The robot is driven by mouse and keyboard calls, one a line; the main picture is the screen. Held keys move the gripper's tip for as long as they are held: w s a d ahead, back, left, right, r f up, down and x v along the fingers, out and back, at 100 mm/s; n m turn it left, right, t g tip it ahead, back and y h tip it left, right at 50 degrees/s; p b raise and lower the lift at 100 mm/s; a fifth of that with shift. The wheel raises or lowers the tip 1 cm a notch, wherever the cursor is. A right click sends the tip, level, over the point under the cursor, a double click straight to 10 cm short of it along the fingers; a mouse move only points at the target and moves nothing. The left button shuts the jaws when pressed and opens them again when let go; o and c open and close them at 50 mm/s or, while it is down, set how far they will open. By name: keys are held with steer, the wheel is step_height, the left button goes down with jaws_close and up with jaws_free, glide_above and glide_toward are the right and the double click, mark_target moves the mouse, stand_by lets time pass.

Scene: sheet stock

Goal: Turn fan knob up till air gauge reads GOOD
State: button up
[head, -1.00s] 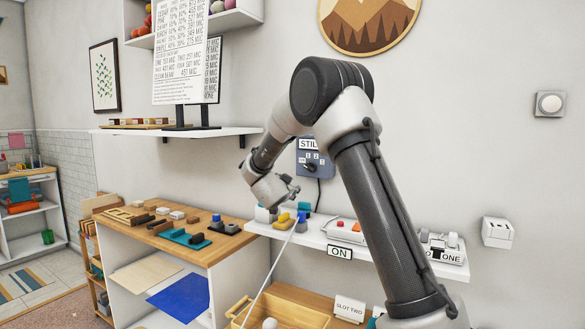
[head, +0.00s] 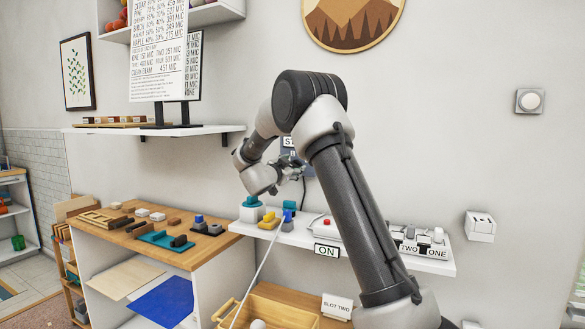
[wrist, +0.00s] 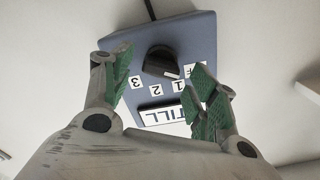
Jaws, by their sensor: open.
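The blue fan box (wrist: 198,28) is on the wall; in the head view my arm hides most of it. In the wrist view it appears upside down, with a black fan knob (wrist: 160,62) and labels 3, 2, 1 and a partly covered one at the right. The knob's pale mark points toward that covered label's side. The air gauge plate (wrist: 165,113) shows "TILL", its first letter hidden by a finger; the head view (head: 288,141) shows only "ST". My gripper (wrist: 158,65) is open, its green-padded fingers either side of the knob in the picture; contact cannot be told.
Below is a white shelf (head: 345,247) with an ON label (head: 327,250), a teal-topped item (head: 251,202), yellow pieces (head: 268,220) and switches labelled TWO and ONE. A wooden-topped bench (head: 205,247) stands left. A cord leaves the box. Wall at right is mostly clear.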

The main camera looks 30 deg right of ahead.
steer(key=shift+w+d, duration=0.3)
steer(key=shift+d, duration=0.1)
steer(key=c, duration=1)
steer(key=shift+m, duration=0.3)
steer(key=m, duration=0.3)
steer(key=shift+f, duration=0.1)
steer(key=shift+s+f+m, duration=0.1)
steer(key=shift+m, duration=1.9)
